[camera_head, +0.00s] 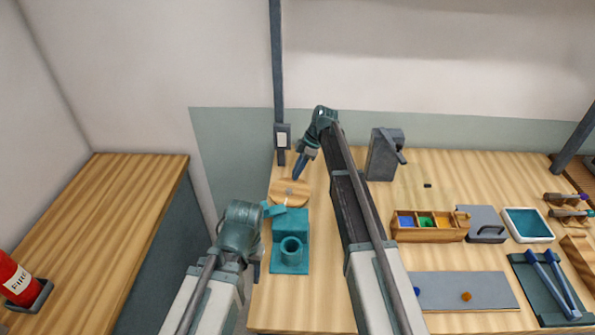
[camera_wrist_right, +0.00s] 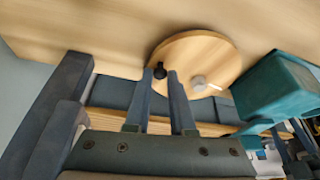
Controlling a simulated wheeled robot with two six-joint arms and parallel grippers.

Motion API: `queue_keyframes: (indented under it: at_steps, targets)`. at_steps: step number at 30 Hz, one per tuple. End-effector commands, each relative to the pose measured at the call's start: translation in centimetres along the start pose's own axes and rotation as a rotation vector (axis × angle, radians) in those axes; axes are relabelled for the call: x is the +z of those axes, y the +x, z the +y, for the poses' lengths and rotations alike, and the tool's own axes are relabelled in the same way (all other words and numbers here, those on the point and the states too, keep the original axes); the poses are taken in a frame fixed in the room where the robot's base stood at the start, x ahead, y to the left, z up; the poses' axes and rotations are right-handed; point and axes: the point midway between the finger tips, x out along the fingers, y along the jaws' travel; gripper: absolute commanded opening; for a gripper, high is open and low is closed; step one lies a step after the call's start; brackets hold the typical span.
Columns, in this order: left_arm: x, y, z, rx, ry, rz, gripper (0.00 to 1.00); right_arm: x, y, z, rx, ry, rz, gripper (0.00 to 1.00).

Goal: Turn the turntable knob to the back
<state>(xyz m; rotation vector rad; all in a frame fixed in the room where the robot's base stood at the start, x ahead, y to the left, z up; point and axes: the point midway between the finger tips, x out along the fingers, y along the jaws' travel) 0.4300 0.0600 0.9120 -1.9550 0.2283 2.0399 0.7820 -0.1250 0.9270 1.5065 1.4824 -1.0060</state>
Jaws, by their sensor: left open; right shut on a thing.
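The turntable is a round wooden disc (camera_head: 285,197) at the back left of the table, and it also shows in the right wrist view (camera_wrist_right: 205,52). A pale peg (camera_wrist_right: 199,83) stands on it. A small black knob (camera_wrist_right: 160,71) is at the disc's edge. My right gripper (camera_head: 297,176) reaches down at the disc's back right edge. In the right wrist view its fingers (camera_wrist_right: 163,82) are shut on the black knob. The head view hides the knob. My left gripper (camera_head: 257,268) is open beside the teal stand (camera_head: 290,266), mostly hidden by its wrist.
The teal stand is just in front of the turntable, and a teal block (camera_wrist_right: 275,90) shows close to my right gripper. A grey dispenser-like box (camera_head: 381,158) stands to the right. A wooden compartment box (camera_head: 430,235) and trays lie further right.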

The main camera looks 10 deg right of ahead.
Motion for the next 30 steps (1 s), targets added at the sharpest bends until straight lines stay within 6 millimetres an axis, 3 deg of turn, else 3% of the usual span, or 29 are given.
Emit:
queue_keyframes:
  at_steps: [8,9,13,23,30]
  targets:
    - [0.0,0.0,0.0,0.000,0.000,0.000,0.54,0.0,0.0,0.0,0.000,0.000,0.000,0.00]
    - [0.0,0.0,0.0,0.000,0.000,0.000,0.54,0.0,0.0,0.0,0.000,0.000,0.000,0.29]
    - [0.0,0.0,0.0,0.000,0.000,0.000,0.54,0.0,0.0,0.0,0.000,0.000,0.000,0.51]
    - [0.0,-0.1,0.0,0.000,0.000,0.000,0.54,0.0,-0.1,0.0,0.000,0.001,0.000,0.51]
    - [0.1,-1.4,-0.1,0.000,0.000,0.000,0.54,-0.1,-1.4,0.0,0.000,0.001,0.000,0.51]
